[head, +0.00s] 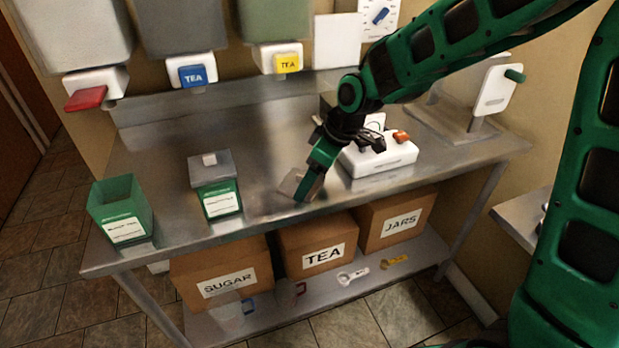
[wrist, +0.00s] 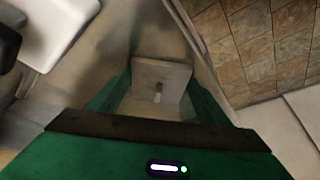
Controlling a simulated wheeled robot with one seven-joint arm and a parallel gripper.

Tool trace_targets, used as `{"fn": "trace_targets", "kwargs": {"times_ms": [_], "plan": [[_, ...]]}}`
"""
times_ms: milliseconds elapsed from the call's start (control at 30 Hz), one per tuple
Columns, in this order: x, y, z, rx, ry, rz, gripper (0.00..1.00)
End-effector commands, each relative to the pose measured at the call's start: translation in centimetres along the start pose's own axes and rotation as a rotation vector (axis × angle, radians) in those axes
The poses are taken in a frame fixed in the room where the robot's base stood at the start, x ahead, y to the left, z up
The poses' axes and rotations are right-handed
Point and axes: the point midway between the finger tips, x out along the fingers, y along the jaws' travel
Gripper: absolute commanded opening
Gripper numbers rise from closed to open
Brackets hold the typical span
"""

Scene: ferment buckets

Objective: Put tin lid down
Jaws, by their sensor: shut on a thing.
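My gripper (head: 308,190) points down over the front part of the steel table and is shut on the tin lid (head: 290,183), a flat grey square. An open green tin (head: 122,222) with a white label stands at the left of the table. A second green tin (head: 220,202) beside it wears a grey lid with a pale knob.
A white device (head: 380,158) with an orange knob stands just behind and right of my gripper. The steel tabletop (head: 265,150) is bare between the lidded tin and my gripper. Boxes marked SUGAR (head: 222,285), TEA (head: 318,250) and JARS (head: 397,222) sit on the shelf below.

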Motion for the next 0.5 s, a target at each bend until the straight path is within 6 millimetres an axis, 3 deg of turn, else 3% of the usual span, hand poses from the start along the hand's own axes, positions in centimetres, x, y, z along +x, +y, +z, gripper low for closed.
{"fn": "trace_targets", "kwargs": {"times_ms": [200,233,300,500], "plan": [[0.08,0.0,0.03,0.0,0.0,0.0,0.5],[0.11,0.0,0.04,0.0,0.0,0.0,0.74],[0.08,0.0,0.02,0.0,0.001,0.0,0.9],[0.07,-0.01,0.01,0.0,0.001,0.0,0.9]]}}
